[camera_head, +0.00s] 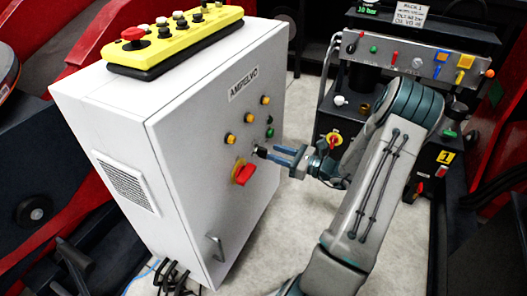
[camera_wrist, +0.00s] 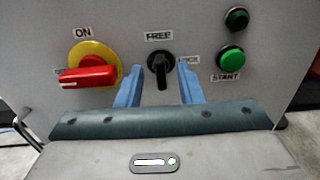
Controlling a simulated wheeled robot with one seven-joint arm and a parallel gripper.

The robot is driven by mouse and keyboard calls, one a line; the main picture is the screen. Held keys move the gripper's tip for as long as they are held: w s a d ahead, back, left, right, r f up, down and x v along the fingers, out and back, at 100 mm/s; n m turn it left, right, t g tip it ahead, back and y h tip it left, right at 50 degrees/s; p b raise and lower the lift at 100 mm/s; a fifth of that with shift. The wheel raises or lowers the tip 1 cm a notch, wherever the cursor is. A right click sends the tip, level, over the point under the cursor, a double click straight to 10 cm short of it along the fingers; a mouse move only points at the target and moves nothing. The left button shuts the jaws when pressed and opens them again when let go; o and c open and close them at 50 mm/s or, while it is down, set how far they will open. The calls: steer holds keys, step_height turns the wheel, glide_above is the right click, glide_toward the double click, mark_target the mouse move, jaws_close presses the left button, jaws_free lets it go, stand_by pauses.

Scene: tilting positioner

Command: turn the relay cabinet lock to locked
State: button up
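The relay cabinet (camera_head: 190,130) is a light grey box labelled AMPELVO. Its lock is a black turn knob (camera_wrist: 160,66) on the front panel in the wrist view, with a FREE label above it and a partly hidden label, seemingly LOCK, to its right. The knob's grip bar stands about upright, in line with FREE. My gripper (camera_wrist: 161,76) has its two blue fingers apart, one on each side of the knob, with gaps visible. In the head view my gripper (camera_head: 276,154) points at the panel close to the knob (camera_head: 259,151). I cannot tell whether the fingertips overlap the knob in depth.
A red rotary handle on a yellow disc (camera_wrist: 92,68), labelled ON, sits close left of the knob. A green START button (camera_wrist: 231,59) is to the right. A yellow control box (camera_head: 175,42) lies on the cabinet top. A valve panel (camera_head: 425,62) stands behind my arm.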

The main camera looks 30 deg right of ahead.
mark_target(264, 149)
steer(key=shift+b+x, duration=0.35)
steer(key=shift+x, duration=2.4)
jaws_close()
